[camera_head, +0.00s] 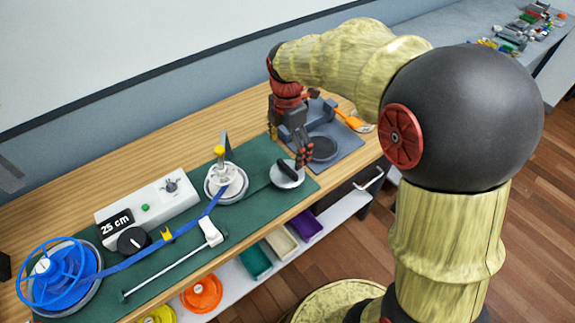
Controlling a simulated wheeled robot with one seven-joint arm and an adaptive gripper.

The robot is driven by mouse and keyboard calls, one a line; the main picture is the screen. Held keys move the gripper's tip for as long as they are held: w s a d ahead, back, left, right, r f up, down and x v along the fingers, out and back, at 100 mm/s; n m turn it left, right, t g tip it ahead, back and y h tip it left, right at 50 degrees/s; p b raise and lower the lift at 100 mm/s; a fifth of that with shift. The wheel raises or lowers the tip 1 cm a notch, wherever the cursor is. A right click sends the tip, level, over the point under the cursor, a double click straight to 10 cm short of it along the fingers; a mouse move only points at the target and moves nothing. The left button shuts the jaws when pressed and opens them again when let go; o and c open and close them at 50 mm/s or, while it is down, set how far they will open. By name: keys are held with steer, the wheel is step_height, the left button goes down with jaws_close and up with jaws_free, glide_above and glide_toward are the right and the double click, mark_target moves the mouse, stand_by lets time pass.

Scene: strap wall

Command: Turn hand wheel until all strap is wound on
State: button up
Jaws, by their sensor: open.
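The blue strap (190,227) runs from the blue spool (88,263) at the left end to the pale reel (213,186) with a yellow knob. Blue strap still shows on the left spool. How much is on the reel is too small to tell.
A control box (150,208) reading "25 cm" stands behind the strap. A white bar (170,273) lies in front. A blue-grey mat (349,143) with a dark round pad (324,149) is right of my gripper. Coloured bins (279,243) sit on the shelf below.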

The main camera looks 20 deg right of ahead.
mark_target(287, 167)
step_height(287, 167, down, 8)
steer(key=b, duration=0.3)
steer(key=shift+r, duration=0.1)
steer(key=shift+c, duration=1.4)
steer(key=c, duration=0.7)
steer(key=shift+c, duration=0.9)
steer(key=shift+r+p, duration=0.1)
steer(key=shift+p, duration=0.35)
